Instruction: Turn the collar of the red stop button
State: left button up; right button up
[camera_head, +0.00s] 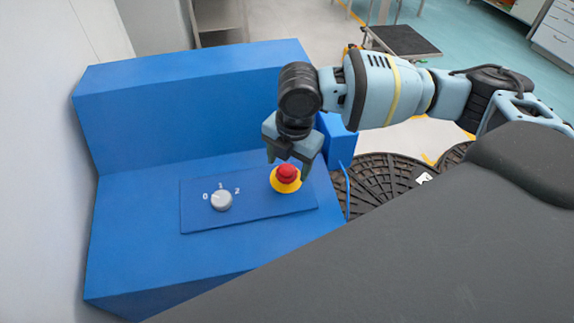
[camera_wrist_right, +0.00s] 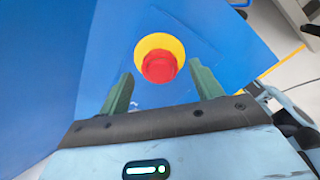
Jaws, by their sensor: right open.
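The red stop button (camera_head: 287,172) stands on a yellow collar (camera_head: 286,186) at the right end of the blue control panel (camera_head: 250,209). My right gripper (camera_head: 288,170) is just above and behind the button, pointing down, with its fingers apart. In the right wrist view the red button (camera_wrist_right: 159,67) and yellow collar (camera_wrist_right: 150,43) lie ahead of the two green fingertips (camera_wrist_right: 160,82). The button lies between the lines of the fingers, and nothing is held. I cannot tell whether a finger touches the collar. My left gripper is out of view.
A grey rotary knob (camera_head: 222,201) marked 0, 1, 2 sits left of the button. The tall blue back (camera_head: 190,110) of the console rises behind the panel. Dark round grates (camera_head: 385,183) lie on the floor to the right. A small black-topped platform (camera_head: 402,40) stands farther back.

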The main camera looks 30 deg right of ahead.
jog(key=shift+a+f, duration=0.1)
jog(key=shift+f, duration=0.85)
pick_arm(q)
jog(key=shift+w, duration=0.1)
pick_arm(e)
jog(key=shift+w, duration=0.1)
jog(key=c, duration=1)
jog(key=shift+r+m+p, duration=0.15)
jog(key=shift+m+p, duration=0.25)
jog(key=shift+m, duration=0.8)
jog(key=shift+f+m, duration=0.2)
jog(key=shift+m, duration=0.9)
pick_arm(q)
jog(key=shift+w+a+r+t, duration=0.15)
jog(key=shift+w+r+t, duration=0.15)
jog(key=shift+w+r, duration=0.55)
pick_arm(e)
jog(key=shift+m+t, duration=0.3)
jog(key=shift+m, duration=1)
